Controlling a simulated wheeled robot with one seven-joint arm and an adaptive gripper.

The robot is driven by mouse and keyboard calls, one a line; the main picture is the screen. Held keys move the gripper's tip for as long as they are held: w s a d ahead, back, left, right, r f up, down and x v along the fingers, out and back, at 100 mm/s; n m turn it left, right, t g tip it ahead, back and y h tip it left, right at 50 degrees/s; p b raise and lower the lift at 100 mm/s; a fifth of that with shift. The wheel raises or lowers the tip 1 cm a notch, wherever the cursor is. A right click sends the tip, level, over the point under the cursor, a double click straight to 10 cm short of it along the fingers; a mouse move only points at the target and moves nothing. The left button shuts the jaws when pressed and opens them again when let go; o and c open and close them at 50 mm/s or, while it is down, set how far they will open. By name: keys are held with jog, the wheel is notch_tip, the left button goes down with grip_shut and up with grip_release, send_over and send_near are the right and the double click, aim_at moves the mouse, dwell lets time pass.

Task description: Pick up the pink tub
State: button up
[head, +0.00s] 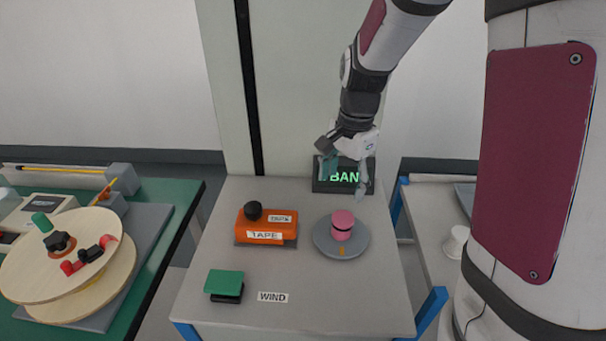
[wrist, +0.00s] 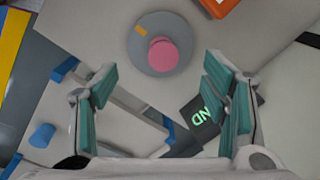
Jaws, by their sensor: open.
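The pink tub (head: 342,220) stands upright on a round grey plate (head: 322,243) at the right of the grey table. In the wrist view the pink tub (wrist: 163,54) shows from above, near the top centre, on the grey disc (wrist: 141,62). My gripper (head: 343,185) is open and empty, in the air above and behind the tub, in front of the display. In the wrist view the two teal fingers of my gripper (wrist: 158,90) stand wide apart, with the tub beyond their tips.
An orange tape box (head: 268,230) with a black knob stands left of the plate. A green-topped block (head: 224,284) and a WIND label (head: 272,297) are at the front. A dark display (head: 343,176) stands at the table's back. The table's front right is clear.

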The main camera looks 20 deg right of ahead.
aim_at(341, 219)
jog(key=f+m, duration=0.1)
jog(key=f, duration=0.3)
jog(key=w+d+f, duration=0.1)
jog(key=f, duration=0.3)
jog(key=w+d+f+m, duration=0.1)
jog(key=f, duration=0.4)
jog(key=shift+w+f+m+g, duration=0.1)
jog(key=shift+w+m+g, duration=0.15)
jog(key=shift+m+g, duration=0.05)
jog(key=shift+w+d+f, duration=0.1)
jog(key=shift+d+f, duration=0.05)
jog(key=shift+f, duration=1.2)
jog(key=shift+w+d+f, duration=0.1)
jog(key=shift+f, duration=1.25)
jog(key=c, duration=1.2)
